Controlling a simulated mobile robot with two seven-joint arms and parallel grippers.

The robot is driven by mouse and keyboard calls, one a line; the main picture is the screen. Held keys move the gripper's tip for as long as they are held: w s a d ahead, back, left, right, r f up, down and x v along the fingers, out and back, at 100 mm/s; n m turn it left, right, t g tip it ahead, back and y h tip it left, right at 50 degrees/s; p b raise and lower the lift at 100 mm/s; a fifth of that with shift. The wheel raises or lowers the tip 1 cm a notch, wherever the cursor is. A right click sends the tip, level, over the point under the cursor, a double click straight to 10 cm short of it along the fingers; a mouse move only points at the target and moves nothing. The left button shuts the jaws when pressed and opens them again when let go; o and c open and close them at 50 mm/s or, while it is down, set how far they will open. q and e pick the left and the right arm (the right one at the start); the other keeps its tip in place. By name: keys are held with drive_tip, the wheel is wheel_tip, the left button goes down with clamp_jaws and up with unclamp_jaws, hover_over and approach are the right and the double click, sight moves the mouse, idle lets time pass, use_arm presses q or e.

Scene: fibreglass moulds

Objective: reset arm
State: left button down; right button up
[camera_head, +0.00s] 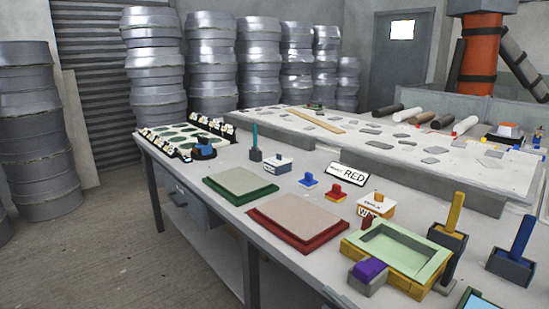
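Neither of my grippers shows in the head view, and I cannot see either arm. The grey worktable (225,215) runs from the left middle to the lower right. On it lie a green-edged board (240,184), a red-edged board (297,216) and a yellow mould with a pale green hollow top (400,250). A white card reading RED (347,175) stands behind the boards.
A purple-topped grey block (368,275) sits by the mould. Upright yellow (455,212) and blue (522,238) bars stand in dark holders at right. Stacked metal drums (155,65) line the back. The floor at left (90,240) is clear.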

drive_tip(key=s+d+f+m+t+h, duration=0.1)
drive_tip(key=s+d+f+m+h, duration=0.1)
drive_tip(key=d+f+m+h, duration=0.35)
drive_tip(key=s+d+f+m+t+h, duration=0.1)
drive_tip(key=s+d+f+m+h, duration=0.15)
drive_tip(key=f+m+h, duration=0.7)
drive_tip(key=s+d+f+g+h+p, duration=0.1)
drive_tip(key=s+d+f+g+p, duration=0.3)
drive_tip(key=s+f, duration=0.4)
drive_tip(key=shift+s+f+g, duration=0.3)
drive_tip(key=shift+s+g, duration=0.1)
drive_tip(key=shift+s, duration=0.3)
